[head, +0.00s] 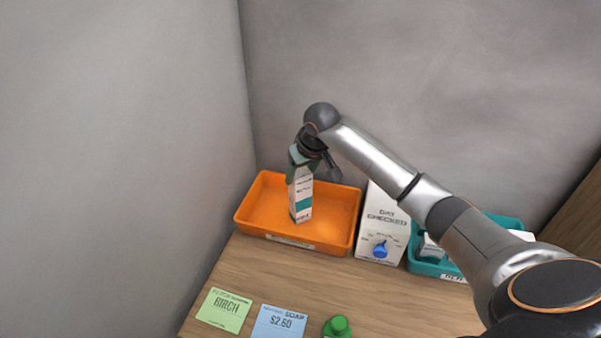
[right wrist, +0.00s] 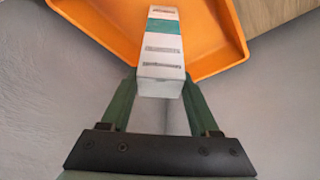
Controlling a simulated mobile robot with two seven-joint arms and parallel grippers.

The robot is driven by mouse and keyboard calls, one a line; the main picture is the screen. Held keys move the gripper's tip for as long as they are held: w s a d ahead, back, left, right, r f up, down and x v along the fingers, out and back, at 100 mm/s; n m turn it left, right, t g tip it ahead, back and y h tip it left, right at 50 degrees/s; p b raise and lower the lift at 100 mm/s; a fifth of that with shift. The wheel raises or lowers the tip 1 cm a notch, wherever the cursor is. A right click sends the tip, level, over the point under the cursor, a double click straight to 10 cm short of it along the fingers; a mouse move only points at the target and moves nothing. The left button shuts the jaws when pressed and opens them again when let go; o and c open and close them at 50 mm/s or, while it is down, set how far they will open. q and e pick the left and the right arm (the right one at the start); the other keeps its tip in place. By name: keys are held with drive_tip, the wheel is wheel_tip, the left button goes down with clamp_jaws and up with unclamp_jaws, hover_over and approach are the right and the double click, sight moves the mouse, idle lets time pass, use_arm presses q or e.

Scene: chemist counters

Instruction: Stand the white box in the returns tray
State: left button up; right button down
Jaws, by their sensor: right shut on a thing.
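The white box (head: 301,197), tall with a teal band, is upright at the orange tray (head: 258,229). My right gripper (head: 302,165) is shut on its upper end from above. In the right wrist view the white box (right wrist: 161,62) sits between the fingers of my right gripper (right wrist: 160,88), with the orange tray (right wrist: 228,62) beyond it. The box's lower end appears within the tray's walls; whether it touches the tray floor I cannot tell. The label on the orange tray's front is too small to read. My left gripper is not in view.
A white dispenser-like box with a blue knob (head: 380,249) stands just right of the orange tray. A teal tray (head: 437,268) holding white items is farther right, partly behind my arm. Green (head: 224,310) and blue (head: 280,321) cards and a green-capped bottle (head: 337,326) are in front.

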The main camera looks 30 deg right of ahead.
drive_tip(key=shift+f, duration=0.1)
drive_tip(key=shift+c, duration=0.6)
unclamp_jaws()
drive_tip(key=v, duration=1.2)
drive_tip(key=shift+r, duration=0.25)
